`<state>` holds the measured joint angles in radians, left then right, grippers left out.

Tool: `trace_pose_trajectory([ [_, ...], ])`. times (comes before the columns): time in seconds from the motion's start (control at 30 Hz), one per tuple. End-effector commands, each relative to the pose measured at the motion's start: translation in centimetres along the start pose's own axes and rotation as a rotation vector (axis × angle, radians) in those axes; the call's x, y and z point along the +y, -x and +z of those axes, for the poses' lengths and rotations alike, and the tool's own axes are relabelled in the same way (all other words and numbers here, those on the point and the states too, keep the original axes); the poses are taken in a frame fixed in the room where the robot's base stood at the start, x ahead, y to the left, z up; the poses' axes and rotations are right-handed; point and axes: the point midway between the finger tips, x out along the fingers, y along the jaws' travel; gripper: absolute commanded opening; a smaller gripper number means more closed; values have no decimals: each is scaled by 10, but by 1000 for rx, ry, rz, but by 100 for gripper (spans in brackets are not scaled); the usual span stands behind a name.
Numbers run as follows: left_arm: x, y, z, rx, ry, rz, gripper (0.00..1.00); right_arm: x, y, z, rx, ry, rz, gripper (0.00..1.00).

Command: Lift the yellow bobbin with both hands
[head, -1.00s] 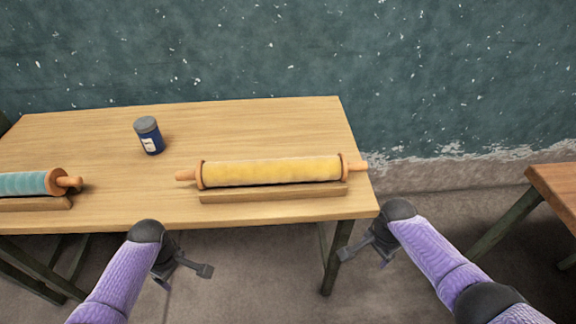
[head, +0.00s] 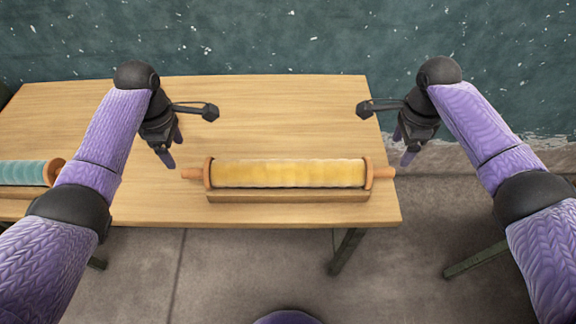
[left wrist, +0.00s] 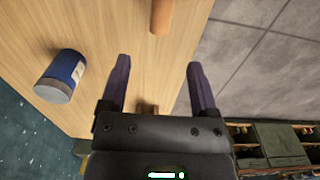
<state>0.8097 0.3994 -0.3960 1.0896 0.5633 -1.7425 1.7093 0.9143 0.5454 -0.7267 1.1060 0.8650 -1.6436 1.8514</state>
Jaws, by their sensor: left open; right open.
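The yellow bobbin (head: 290,174) lies level in a wooden cradle (head: 288,197) near the table's front edge. It has orange end discs and handles. My left gripper (head: 172,148) is open and empty, just above and left of the left handle (head: 192,173) in the head view. In the left wrist view, an orange handle (left wrist: 161,14) lies ahead, beyond the open fingers (left wrist: 158,80). My right gripper (head: 404,148) is open and empty, just above and right of the right handle (head: 383,172). Neither gripper touches the bobbin.
A teal bobbin (head: 22,173) lies at the table's left, partly behind my left arm. A blue jar (left wrist: 62,76) on the table shows in the left wrist view; my left arm hides it in the head view. The tabletop (head: 280,110) behind the yellow bobbin is clear.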

Motion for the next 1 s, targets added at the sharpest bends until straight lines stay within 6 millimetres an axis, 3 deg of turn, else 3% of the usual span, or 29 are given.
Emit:
trace_pose_trajectory([
  [0.17, 0, -13, 0, -1, 0, -4, 78, 0, -13, 0, 0, 0, 4, 78],
  [0.5, -1, -78, 0, 1, 0, -5, 78, 1, -78, 0, 2, -2, 4, 78],
  [0.6, 1, -88, 1, -5, 0, -2, 78, 0, -88, 1, -3, -1, 4, 78],
  [1.0, 0, -100, 0, 0, -1, 0, 78, 0, -100, 0, 1, 0, -1, 78],
])
